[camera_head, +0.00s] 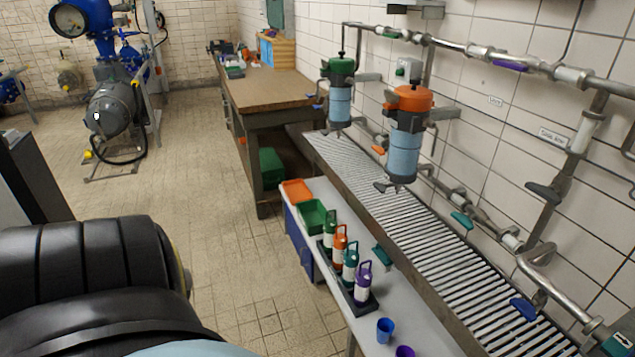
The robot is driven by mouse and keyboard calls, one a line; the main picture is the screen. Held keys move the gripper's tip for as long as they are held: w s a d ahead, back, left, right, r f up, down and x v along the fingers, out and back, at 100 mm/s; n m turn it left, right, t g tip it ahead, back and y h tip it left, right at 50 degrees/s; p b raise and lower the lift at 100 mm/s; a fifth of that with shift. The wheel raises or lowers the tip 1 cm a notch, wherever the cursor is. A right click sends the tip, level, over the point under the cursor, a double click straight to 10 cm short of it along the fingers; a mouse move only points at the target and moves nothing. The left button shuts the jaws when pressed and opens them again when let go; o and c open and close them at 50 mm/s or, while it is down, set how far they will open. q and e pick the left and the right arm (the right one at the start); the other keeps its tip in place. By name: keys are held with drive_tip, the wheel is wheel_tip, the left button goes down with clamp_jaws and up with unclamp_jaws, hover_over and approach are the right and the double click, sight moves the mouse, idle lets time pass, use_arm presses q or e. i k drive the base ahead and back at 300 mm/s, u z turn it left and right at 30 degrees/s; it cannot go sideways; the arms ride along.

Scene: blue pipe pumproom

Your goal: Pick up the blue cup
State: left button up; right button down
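The blue cup (385,330) stands upright near the front of the narrow grey table (413,334), at the bottom of the head view. A purple cup (404,351) is close to it on the right, cut off by the bottom edge of the picture. Nothing touches the blue cup from above. Neither of my grippers shows in this view.
A dark tray (371,306) with several coloured bottles stands behind the cup. Farther back are a green bin (311,214) and an orange bin (296,191). A slatted grating (430,244) runs along the table's right side. The tiled floor (240,270) to the left is clear.

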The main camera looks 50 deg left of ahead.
sight(385, 327)
drive_tip(key=u, duration=1.3)
drive_tip(key=k, duration=0.45)
drive_tip(key=u, duration=1.2)
drive_tip(key=i, duration=1.25)
drive_tip(key=z, duration=1.3)
drive_tip(key=i, duration=0.55)
drive_tip(key=z, duration=0.55)
